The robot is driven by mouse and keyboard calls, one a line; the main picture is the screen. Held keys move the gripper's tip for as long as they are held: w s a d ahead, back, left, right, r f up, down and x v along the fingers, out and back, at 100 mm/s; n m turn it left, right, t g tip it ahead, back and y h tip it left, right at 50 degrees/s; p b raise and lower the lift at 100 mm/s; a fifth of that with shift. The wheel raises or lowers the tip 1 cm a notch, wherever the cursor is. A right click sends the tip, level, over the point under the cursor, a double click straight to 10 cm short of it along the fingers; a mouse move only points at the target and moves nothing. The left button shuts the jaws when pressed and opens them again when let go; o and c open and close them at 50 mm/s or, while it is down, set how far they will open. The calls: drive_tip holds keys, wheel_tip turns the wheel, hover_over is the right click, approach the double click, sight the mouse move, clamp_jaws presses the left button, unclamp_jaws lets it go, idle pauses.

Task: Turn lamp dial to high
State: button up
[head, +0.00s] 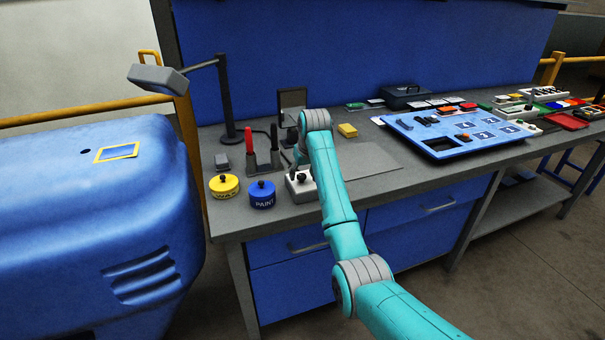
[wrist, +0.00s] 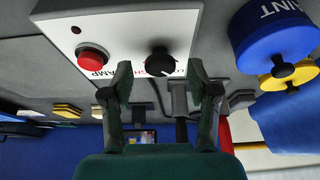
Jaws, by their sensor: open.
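The lamp box, a white control box (wrist: 125,28) with the word LAMP partly readable, fills the top of the wrist view. On its face are a black round dial (wrist: 159,61) and a red button (wrist: 91,58). My gripper (wrist: 158,76) is open, with its fingertips to either side of the dial; I cannot tell whether they touch it. The dial's pointer and part of its label are hard to read. In the head view the box (head: 301,191) stands at the bench's front edge, below my gripper (head: 297,166). The desk lamp (head: 157,79) stands at the back left.
A blue PAINT tin (head: 262,195) and a yellow tin (head: 224,186) stand just left of the box. Red and black handled tools (head: 262,155) stand upright behind them. A blue tray (head: 455,138) lies to the right. The grey mat (head: 368,160) is clear.

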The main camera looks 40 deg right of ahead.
drive_tip(key=shift+w+f, duration=0.1)
drive_tip(key=shift+f, duration=0.15)
clamp_jaws()
